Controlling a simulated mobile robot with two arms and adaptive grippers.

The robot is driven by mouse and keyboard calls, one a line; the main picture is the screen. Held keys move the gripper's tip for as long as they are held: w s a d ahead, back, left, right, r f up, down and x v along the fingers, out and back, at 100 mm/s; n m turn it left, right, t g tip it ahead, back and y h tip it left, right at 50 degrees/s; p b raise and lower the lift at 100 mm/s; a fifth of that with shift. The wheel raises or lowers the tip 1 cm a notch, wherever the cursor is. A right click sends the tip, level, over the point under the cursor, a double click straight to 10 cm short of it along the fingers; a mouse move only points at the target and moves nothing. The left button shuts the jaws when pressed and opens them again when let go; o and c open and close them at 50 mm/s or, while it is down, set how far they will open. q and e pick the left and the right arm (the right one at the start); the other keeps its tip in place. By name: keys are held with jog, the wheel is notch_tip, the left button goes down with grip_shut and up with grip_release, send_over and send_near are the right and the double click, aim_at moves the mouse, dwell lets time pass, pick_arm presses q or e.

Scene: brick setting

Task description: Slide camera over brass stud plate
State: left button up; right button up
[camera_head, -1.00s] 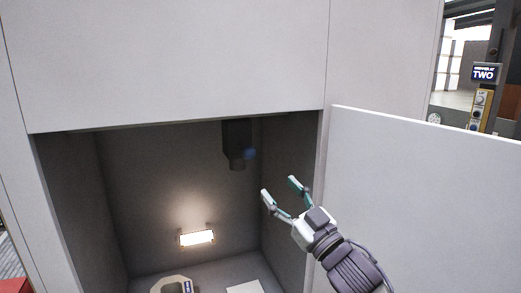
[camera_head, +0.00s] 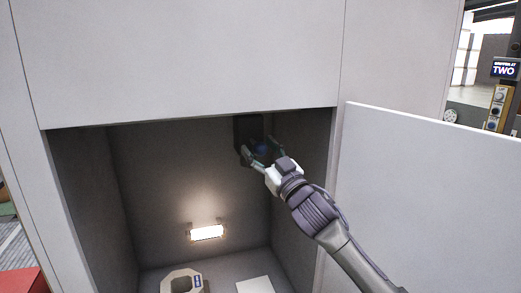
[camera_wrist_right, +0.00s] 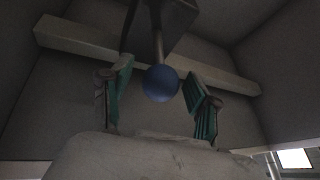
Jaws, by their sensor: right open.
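A dark box-shaped device (camera_head: 246,127), which looks like the camera, hangs under the top of the open compartment. In the right wrist view it is a dark block (camera_wrist_right: 165,22) with a thin rod ending in a blue ball knob (camera_wrist_right: 161,83). My right gripper (camera_head: 259,148) reaches up to it. Its two green-padded fingers (camera_wrist_right: 158,72) are open, one on each side of the knob, with gaps visible. The fingers partly hide the device in the head view. I cannot make out a brass stud plate for certain. My left gripper is not in view.
A lit lamp (camera_head: 207,232) is on the compartment's back wall. A beige octagonal piece (camera_head: 170,282) with a dark centre and a white sheet or plate (camera_head: 257,285) lie on its floor. An open white door (camera_head: 430,200) stands right of the opening, beside my right arm.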

jog(key=shift+s, duration=0.1)
jog(key=shift+c, duration=0.7)
grip_shut()
